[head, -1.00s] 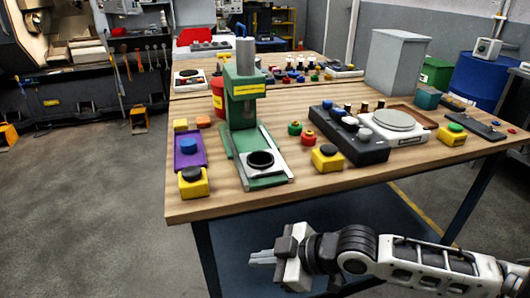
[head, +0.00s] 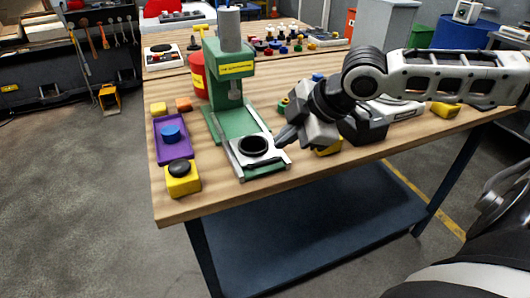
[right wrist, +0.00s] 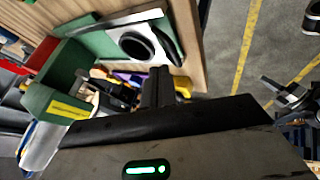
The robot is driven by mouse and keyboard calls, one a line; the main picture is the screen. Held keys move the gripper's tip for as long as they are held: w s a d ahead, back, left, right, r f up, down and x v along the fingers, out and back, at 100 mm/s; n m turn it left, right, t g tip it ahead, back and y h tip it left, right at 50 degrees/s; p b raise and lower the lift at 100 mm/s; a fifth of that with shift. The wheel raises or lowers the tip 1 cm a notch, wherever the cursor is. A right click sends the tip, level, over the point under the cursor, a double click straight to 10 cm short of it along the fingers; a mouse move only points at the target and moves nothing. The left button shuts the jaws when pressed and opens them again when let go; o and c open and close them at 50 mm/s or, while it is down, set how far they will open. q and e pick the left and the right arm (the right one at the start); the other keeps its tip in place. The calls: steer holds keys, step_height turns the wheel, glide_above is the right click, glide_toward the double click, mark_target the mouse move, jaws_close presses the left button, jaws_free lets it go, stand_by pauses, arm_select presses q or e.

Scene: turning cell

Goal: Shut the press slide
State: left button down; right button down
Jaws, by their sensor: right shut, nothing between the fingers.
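The green press (head: 236,68) stands upright near the front left of the table. Its slide, a pale plate (head: 241,161) with a black ring (head: 253,146) on top, sits on rails in front of the press column, out from under the ram. In the right wrist view the slide plate (right wrist: 118,36) and the dark ring (right wrist: 137,45) show at the top. My right gripper (head: 283,139) is shut and empty, just right of the slide; a touch cannot be made out. Its fingers (right wrist: 157,86) also show in the right wrist view. My left gripper is out of view.
A purple tray (head: 172,153) with a blue knob and a yellow block with a black button (head: 182,180) stand left of the press. A red canister (head: 199,75) is behind it. My right arm covers items on the table's right.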

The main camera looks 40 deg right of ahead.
mark_target(256, 159)
steer(key=shift+w+a+f, duration=0.25)
steer(key=shift+w+f, duration=0.15)
steer(key=shift+f, duration=0.1)
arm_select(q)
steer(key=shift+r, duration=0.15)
arm_select(e)
steer(key=shift+x, duration=2.75)
steer(key=shift+d, duration=0.1)
